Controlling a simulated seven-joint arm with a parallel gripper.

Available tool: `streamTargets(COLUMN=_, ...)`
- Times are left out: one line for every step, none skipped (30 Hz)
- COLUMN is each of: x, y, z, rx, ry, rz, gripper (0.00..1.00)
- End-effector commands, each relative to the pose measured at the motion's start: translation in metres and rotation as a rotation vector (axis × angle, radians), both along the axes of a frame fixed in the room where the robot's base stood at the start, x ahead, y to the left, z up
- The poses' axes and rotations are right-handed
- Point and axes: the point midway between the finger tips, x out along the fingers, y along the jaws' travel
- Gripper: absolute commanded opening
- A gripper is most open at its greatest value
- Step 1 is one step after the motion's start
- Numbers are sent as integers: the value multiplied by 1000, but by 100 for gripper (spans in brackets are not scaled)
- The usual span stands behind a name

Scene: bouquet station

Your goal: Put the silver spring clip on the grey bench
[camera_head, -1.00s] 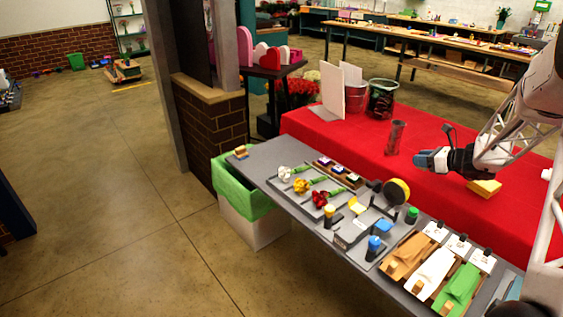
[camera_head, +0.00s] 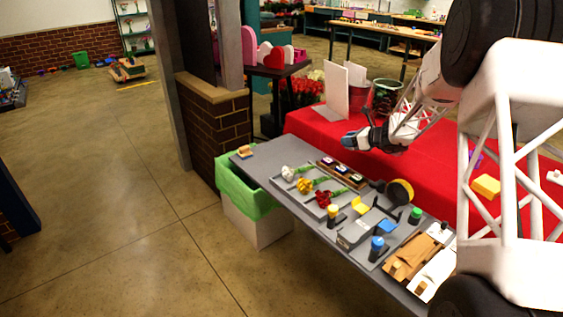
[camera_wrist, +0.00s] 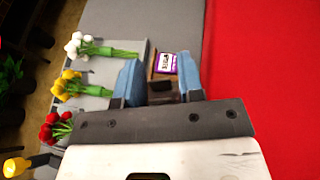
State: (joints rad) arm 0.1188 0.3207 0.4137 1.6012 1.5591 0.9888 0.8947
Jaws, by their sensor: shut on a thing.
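My gripper (camera_head: 350,141) hangs above the boundary between the grey bench (camera_head: 264,160) and the red-covered table, with its blue fingertips pointing left in the head view. The grey bench also shows in the wrist view (camera_wrist: 178,22), below the gripper.
White, yellow and red flowers (camera_head: 306,185) lie on a grey tray beside a wooden rack (camera_head: 341,172) of small labelled blocks. Bottles, a tape roll (camera_head: 400,191) and wrapping trays crowd the right part. The red table (camera_head: 310,122) carries a yellow sponge (camera_head: 486,186). The bench's far left has clear room.

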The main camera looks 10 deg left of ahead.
Motion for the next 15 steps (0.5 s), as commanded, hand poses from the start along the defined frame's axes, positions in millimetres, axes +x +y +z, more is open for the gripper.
streamTargets(x=5, y=17, z=-1, rx=0, ry=0, rz=13, gripper=12)
streamTargets(x=7, y=25, z=-2, rx=0, ry=0, rz=17, gripper=12)
streamTargets(x=11, y=38, z=-3, rx=-1, ry=-1, rz=26, gripper=12)
streamTargets(x=13, y=46, z=-3, rx=-1, ry=-1, rz=31, gripper=12)
streamTargets(x=16, y=55, z=-4, rx=0, ry=0, rz=36, gripper=12)
streamTargets(x=18, y=68, z=-5, rx=0, ry=0, rz=43, gripper=12)
streamTargets(x=20, y=76, z=-6, rx=0, ry=1, rz=48, gripper=12)
streamTargets(x=22, y=85, z=-6, rx=1, ry=0, rz=54, gripper=12)
streamTargets(x=25, y=98, z=-6, rx=1, ry=1, rz=62, gripper=12)
streamTargets(x=27, y=107, z=-7, rx=2, ry=0, rz=67, gripper=12)
streamTargets(x=29, y=116, z=-8, rx=2, ry=0, rz=72, gripper=12)
streamTargets(x=31, y=129, z=-9, rx=2, ry=1, rz=79, gripper=12)
streamTargets(x=32, y=138, z=-10, rx=2, ry=1, rz=85, gripper=12)
streamTargets(x=34, y=148, z=-11, rx=2, ry=1, rz=90, gripper=12)
streamTargets(x=35, y=161, z=-11, rx=2, ry=0, rz=98, gripper=12)
